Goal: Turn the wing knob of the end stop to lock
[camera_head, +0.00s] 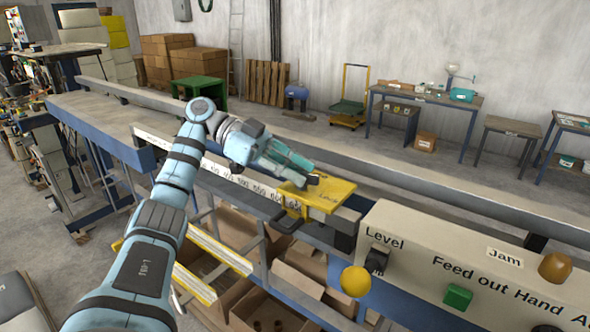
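The end stop is a yellow plate (330,199) on the rail with the number scale, left of the control panel. A small dark wing knob (314,180) stands on top of it, mostly covered by my fingers. My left gripper (309,176) reaches in from the left, with its teal fingers pointing right and slightly down. Its fingertips are right at the knob. I cannot tell whether they grip it or only sit beside it. A dark handle (287,222) hangs at the front of the end stop. My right gripper is not in view.
The cream control panel (450,255) stands close on the right, with a yellow knob (355,281), a green button (457,297) and a black switch (377,260). A long grey rail (430,193) runs behind. Cardboard boxes (270,312) lie below the machine.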

